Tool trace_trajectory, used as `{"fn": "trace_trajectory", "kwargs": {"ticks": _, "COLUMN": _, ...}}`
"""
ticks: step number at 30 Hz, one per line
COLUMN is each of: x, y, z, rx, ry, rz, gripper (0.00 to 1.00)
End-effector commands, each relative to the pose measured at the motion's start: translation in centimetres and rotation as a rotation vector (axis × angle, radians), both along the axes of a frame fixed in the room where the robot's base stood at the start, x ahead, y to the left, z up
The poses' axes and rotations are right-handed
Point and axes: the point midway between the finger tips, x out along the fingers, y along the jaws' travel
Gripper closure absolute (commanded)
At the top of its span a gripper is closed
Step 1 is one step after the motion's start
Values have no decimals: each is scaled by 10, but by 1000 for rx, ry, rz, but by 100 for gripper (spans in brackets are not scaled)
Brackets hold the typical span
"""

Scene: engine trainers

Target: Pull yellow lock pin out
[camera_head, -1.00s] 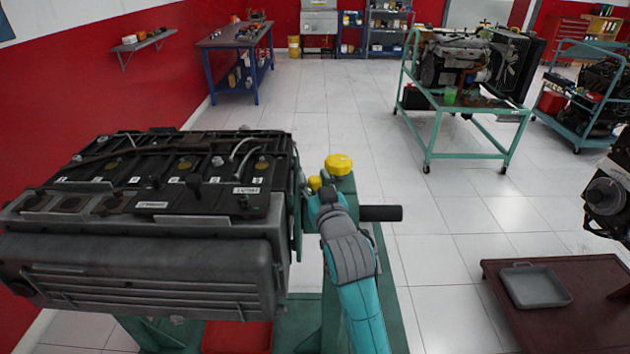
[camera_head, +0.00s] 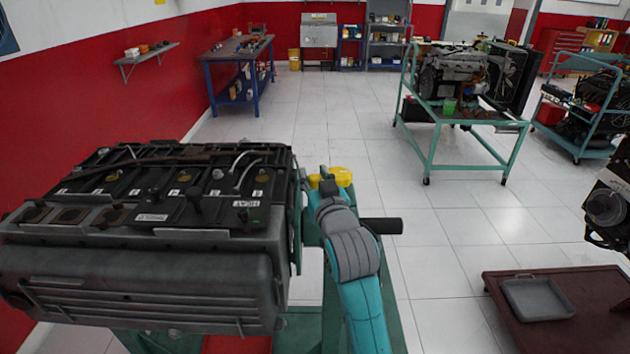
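A yellow round cap (camera_head: 341,175) sits at the top of the green engine stand post, just right of the engine (camera_head: 150,220). A smaller yellow piece (camera_head: 314,181) shows just left of it; I cannot tell which of the two is the lock pin. My gripper (camera_head: 317,190) is at these yellow parts, at the end of my teal and grey arm. My own wrist hides its fingers, so whether it is open, shut or touching the yellow piece does not show.
A black bar handle (camera_head: 382,226) sticks out right of the stand post. A dark red table (camera_head: 580,330) with a grey tray (camera_head: 537,299) stands at lower right. A green engine cart (camera_head: 463,149) is farther back. White floor between is clear.

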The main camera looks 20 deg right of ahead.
Motion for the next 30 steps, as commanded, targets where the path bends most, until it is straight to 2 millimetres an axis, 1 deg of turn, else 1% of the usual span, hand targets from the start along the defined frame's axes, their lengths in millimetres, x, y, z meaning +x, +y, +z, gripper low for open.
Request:
{"fn": "trace_trajectory", "kwargs": {"ticks": 9, "x": -1, "y": 0, "z": -2, "rx": 0, "ry": 4, "rz": 0, "gripper": 57}}
{"fn": "trace_trajectory", "kwargs": {"ticks": 13, "x": -9, "y": 1, "z": -3, "rx": 0, "ry": 5, "rz": 0, "gripper": 57}}
{"fn": "trace_trajectory", "kwargs": {"ticks": 17, "x": -30, "y": 2, "z": -3, "rx": 0, "ry": 5, "rz": 1, "gripper": 57}}
{"fn": "trace_trajectory", "kwargs": {"ticks": 24, "x": -78, "y": 5, "z": -2, "rx": 0, "ry": 3, "rz": 1, "gripper": 57}}
{"fn": "trace_trajectory", "kwargs": {"ticks": 27, "x": -95, "y": 5, "z": -2, "rx": 0, "ry": 4, "rz": 0, "gripper": 57}}
{"fn": "trace_trajectory", "kwargs": {"ticks": 30, "x": -107, "y": 6, "z": -2, "rx": 0, "ry": 4, "rz": 0, "gripper": 57}}
